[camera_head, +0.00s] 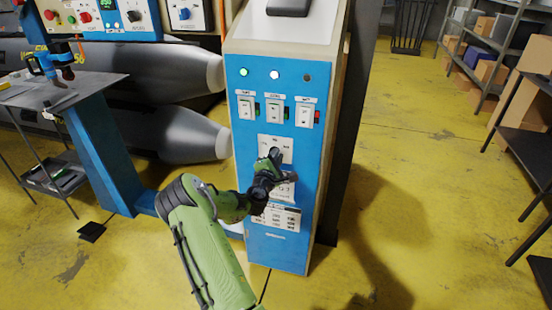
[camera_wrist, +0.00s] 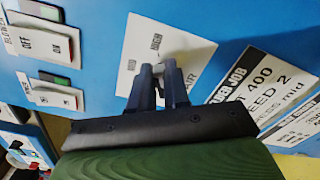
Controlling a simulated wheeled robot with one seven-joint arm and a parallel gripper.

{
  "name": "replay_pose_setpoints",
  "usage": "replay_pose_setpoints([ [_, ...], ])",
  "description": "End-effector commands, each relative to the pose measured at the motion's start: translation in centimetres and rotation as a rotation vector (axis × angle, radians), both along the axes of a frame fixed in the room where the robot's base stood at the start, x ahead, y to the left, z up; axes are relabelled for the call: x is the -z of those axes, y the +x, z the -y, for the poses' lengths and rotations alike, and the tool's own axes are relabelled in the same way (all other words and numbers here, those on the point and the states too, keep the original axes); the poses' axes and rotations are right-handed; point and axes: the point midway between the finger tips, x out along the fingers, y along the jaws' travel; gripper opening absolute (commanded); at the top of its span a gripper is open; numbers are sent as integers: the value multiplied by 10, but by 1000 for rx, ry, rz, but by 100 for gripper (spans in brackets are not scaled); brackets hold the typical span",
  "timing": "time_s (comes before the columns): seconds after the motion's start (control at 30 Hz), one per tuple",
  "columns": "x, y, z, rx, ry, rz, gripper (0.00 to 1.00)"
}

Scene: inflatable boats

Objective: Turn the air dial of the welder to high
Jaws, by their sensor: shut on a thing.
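The welder (camera_head: 319,155) is a tall blue-fronted cabinet in the middle of the head view. Its white dial plate (camera_head: 285,145) sits below a row of three switches, and part of the word AIR shows on this plate in the wrist view (camera_wrist: 145,42). My gripper (camera_head: 273,155) is at this plate, with its dark fingers (camera_wrist: 160,74) close together against it in the wrist view. The fingers are shut on the air dial, which they hide almost fully. I cannot read the dial's setting.
A job card (camera_wrist: 262,92) reading 400, speed 2 and press mid is beside the plate. The blower switch (camera_wrist: 42,42) has a green light. Grey boat tubes (camera_head: 165,135) and a blue-legged table (camera_head: 95,150) stand left. Yellow floor (camera_head: 400,150) is open at right.

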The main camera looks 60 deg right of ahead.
Motion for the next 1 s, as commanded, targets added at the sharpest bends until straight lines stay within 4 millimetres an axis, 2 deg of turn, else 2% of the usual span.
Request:
replay_pose_setpoints([
  [0.23, 2, 0, 0, 0, 5, 2, 0],
  [0.27, 2, 0, 0, 0, 5, 2, 20],
  [0.4, 1, 0, 0, 1, 3, 1, 42],
  [0.67, 1, 0, -1, 0, 2, 1, 42],
  [0.77, 1, -1, -9, 1, 3, 0, 42],
  [0.87, 2, -3, -30, -2, 5, -5, 42],
  [1.0, 4, -10, -70, -2, 6, -8, 42],
])
